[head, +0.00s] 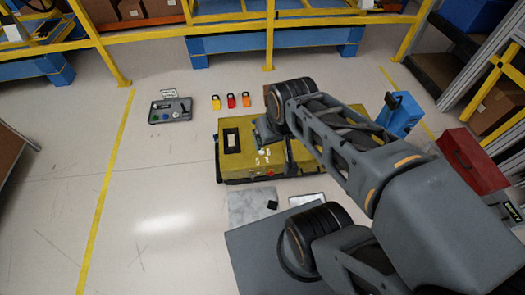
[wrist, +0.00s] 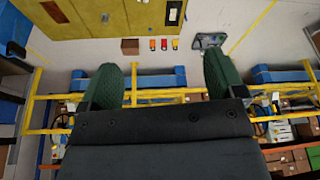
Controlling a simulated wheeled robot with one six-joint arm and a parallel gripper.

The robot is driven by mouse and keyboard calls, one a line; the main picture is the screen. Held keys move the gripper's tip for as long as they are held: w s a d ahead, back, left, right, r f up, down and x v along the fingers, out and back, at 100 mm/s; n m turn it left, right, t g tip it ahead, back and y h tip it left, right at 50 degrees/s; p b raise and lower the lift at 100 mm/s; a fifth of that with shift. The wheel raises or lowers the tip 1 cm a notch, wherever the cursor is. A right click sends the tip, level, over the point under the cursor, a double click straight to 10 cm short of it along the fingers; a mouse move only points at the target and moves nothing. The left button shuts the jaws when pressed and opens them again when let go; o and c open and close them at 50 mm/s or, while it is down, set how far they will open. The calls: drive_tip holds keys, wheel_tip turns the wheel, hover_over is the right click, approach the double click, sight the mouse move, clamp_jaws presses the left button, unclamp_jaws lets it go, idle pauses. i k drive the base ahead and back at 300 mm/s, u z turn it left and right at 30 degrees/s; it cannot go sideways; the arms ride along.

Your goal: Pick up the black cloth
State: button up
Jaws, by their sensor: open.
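A small black patch (head: 272,204), which may be the black cloth, lies on a pale grey sheet (head: 245,208) in front of the yellow dashboard module (head: 232,168) in the head view. It is too small to be sure. I cannot make out a black cloth in the wrist view. My gripper (wrist: 162,65) shows two green fingers spread wide apart in the wrist view, with nothing between them. In the head view my arm reaches over the module, and the fingers cannot be made out. The module also shows in the wrist view (wrist: 100,18).
A tray of small parts (head: 170,110) and several coloured tags (head: 231,100) lie on the floor behind the module. A blue case (head: 398,115) and a red toolbox (head: 472,160) stand right. Yellow rails (head: 180,31) cross the back. Floor at left is clear.

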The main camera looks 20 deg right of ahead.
sight(272, 205)
drive_tip(key=z, duration=0.35)
drive_tip(key=k, duration=1)
drive_tip(key=u, duration=0.6)
drive_tip(key=i, duration=1.35)
drive_tip(key=z, duration=0.35)
